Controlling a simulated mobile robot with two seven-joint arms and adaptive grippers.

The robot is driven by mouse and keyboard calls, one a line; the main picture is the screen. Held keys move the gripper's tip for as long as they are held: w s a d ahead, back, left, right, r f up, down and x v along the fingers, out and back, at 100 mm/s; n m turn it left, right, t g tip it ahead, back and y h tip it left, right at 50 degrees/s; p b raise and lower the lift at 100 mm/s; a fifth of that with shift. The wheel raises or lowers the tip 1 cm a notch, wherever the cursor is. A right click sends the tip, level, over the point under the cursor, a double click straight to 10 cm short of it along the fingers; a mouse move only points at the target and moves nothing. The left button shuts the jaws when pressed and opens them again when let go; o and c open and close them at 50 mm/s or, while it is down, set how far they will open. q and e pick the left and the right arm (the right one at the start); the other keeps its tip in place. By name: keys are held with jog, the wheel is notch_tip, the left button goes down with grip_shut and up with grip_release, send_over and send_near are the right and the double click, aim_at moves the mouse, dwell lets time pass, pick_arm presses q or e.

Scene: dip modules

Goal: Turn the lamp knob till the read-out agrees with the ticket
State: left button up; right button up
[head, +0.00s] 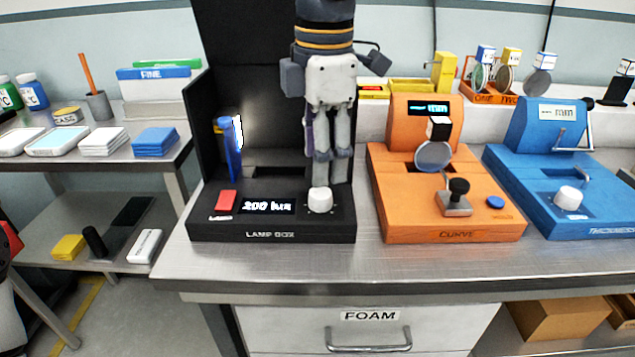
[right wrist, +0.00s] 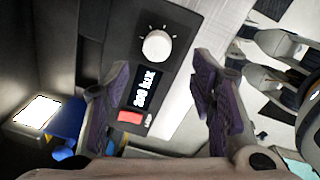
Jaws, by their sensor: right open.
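The black lamp box (head: 270,238) stands on the steel bench, with a white knob (head: 320,200) at its front right. Its read-out (head: 267,206) looks like 200 lux. The knob also shows in the right wrist view (right wrist: 156,46), with the read-out (right wrist: 147,90) beside it. My right gripper (head: 331,170) points down over the lamp box, just behind the knob in the head view. In the right wrist view its fingers are spread and empty, and the knob is beyond their tips, apparently untouched. I cannot make out a ticket. My left gripper does not show.
A red button (head: 225,201) sits left of the read-out. A blue holder (head: 230,150) stands by the lit panel. The orange curve device (head: 450,228) stands close on the right, with a blue thickness device (head: 540,190) beyond. Bare bench lies in front.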

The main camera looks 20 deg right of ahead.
aim_at(319, 192)
jog(key=f, duration=0.6)
jog(key=shift+w+f, duration=0.35)
jog(key=shift+f, duration=0.05)
jog(key=c, duration=1.2)
jog(key=m, duration=0.3)
jog(key=shift+w+m, duration=0.1)
jog(key=shift+m, duration=0.3)
jog(key=m, duration=0.3)
jog(key=shift+m, duration=0.3)
jog(key=m, duration=0.3)
jog(key=shift+w+m, duration=0.1)
jog(key=shift+m, duration=0.2)
jog(key=shift+m+g+h, duration=0.3)
jog(key=shift+m, duration=1.6)
